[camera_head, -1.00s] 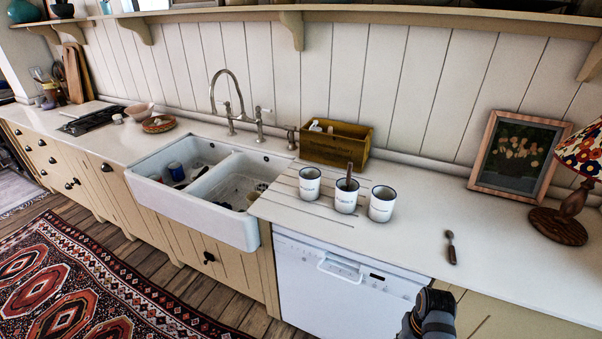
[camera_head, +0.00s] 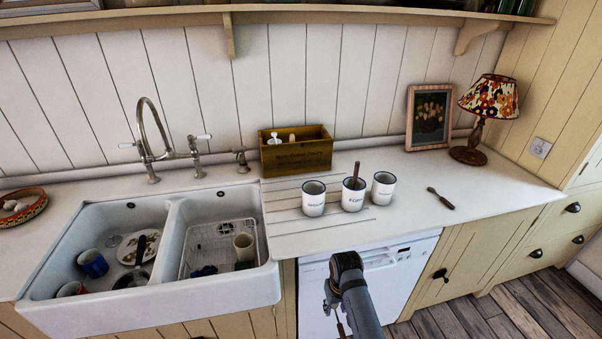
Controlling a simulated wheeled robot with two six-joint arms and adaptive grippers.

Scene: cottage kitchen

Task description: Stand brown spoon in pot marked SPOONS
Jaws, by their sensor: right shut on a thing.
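Three white pots with dark blue rims stand in a row on the counter: a left pot (camera_head: 314,202), a middle pot (camera_head: 352,198) and a right pot (camera_head: 383,192). They carry dark lettering too small to read surely, so I cannot tell which says SPOONS. A brown handle (camera_head: 356,172) sticks up from the middle pot. My right gripper (camera_head: 336,315) is low at the bottom edge, in front of the dishwasher, below and apart from the pots. It is shut on a thin brown thing, seemingly the brown spoon (camera_head: 340,327), mostly hidden. My left gripper is out of view.
A brown-handled utensil (camera_head: 440,198), fork-like, lies on the counter right of the pots. A wooden box (camera_head: 296,155) stands behind them. The double sink (camera_head: 168,300) is left; a picture frame (camera_head: 410,117) and lamp (camera_head: 467,155) are back right. The front right counter is clear.

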